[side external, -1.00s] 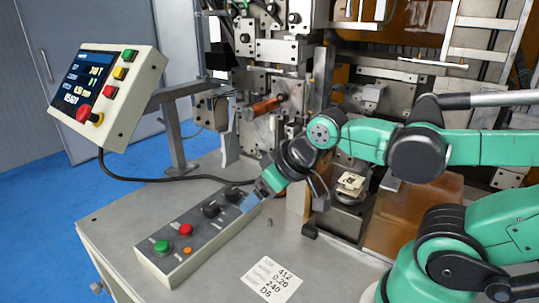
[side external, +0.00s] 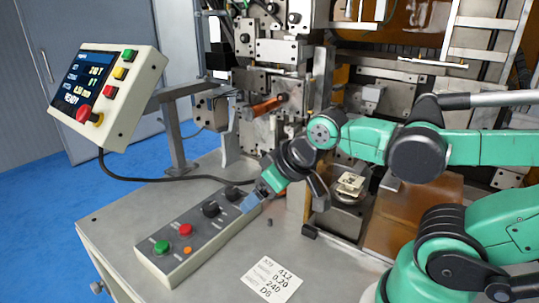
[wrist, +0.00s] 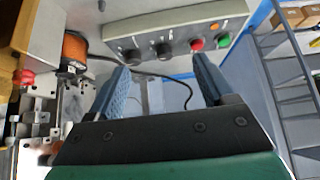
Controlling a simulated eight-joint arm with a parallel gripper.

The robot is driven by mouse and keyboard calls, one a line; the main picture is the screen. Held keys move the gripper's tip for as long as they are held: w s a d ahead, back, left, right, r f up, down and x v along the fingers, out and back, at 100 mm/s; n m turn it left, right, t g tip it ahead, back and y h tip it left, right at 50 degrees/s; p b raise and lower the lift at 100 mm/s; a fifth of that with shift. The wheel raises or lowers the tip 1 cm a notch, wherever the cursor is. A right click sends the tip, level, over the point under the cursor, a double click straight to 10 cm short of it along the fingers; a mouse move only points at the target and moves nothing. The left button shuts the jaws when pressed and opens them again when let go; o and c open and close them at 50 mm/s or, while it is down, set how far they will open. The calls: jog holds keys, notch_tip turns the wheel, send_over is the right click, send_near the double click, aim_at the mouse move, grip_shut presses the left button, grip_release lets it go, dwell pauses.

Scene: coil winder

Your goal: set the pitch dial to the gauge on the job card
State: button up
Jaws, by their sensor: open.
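The grey control box (side external: 175,258) lies on the bench with two dark dials on its sloped face, a nearer dial (side external: 211,209) and a farther dial (side external: 232,194). Their labels are too small to read, so I cannot tell which is the pitch dial. In the wrist view the dials, left (wrist: 131,57) and right (wrist: 163,50), appear beyond my fingertips. My gripper (side external: 252,202) is open at the box's far end, close to the farther dial; contact cannot be told. The white job card (side external: 272,279) lies flat on the bench, with lines seeming to read 412, 0.20, 240 and D5.
The box also carries a green button (side external: 162,246), a red button (side external: 185,229) and an orange lamp (side external: 187,250). A screen panel (side external: 125,105) stands on an arm at the left. The winder machine (side external: 275,50) rises behind. The bench around the card is mostly clear.

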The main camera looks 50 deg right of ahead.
dwell(0.4)
jog(key=m+g+h, duration=0.3)
jog(key=m+g, duration=0.1)
jog(key=m, duration=0.5)
send_over(232, 190)
jog(key=s+a, duration=0.2)
notch_tip(232, 190, down, 3)
jog(key=shift+f, duration=0.2)
jog(key=shift+x, duration=2.9)
grip_shut()
